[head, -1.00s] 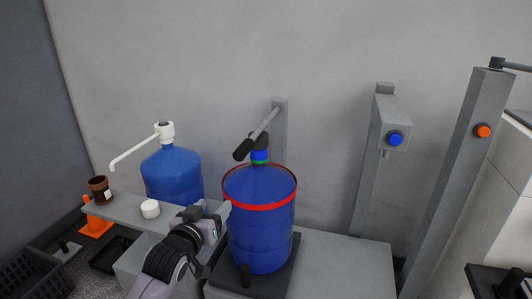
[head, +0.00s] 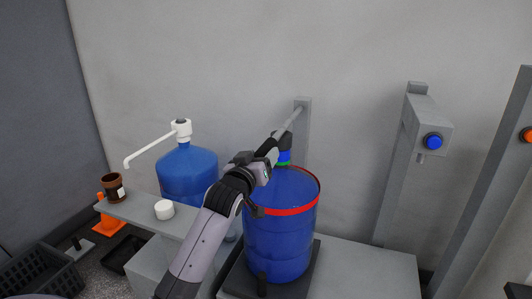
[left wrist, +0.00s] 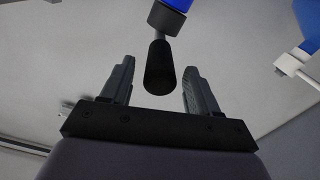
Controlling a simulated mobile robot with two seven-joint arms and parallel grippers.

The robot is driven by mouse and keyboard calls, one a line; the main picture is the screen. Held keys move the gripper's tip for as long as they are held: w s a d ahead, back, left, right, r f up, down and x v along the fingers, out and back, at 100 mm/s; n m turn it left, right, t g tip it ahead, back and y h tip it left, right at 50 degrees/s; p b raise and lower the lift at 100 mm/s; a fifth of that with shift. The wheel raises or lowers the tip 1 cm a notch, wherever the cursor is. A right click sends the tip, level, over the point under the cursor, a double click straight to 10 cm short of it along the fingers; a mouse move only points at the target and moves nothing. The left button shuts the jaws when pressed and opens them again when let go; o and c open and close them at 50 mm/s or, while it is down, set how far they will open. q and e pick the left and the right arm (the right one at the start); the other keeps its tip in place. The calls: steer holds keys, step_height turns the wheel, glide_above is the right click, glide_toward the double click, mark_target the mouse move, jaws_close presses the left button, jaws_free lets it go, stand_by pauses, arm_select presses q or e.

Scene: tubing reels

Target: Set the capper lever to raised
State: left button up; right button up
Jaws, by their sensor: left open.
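In the left wrist view the black grip (left wrist: 159,68) lies between the two fingers, with a gap on either side. My left gripper (head: 270,155) is open around the grip and not closed on it; its fingers also show in the left wrist view (left wrist: 158,90). My right gripper is not in view.
A second blue bottle (head: 188,171) with a white pump stands to the left, behind a grey shelf (head: 140,212) with a brown cup (head: 112,187) and a white cap (head: 164,209). A post with a blue button (head: 433,142) stands to the right.

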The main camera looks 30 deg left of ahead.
arm_select(q)
steer(key=shift+x, duration=1.65)
jaws_close()
steer(key=shift+r, duration=0.1)
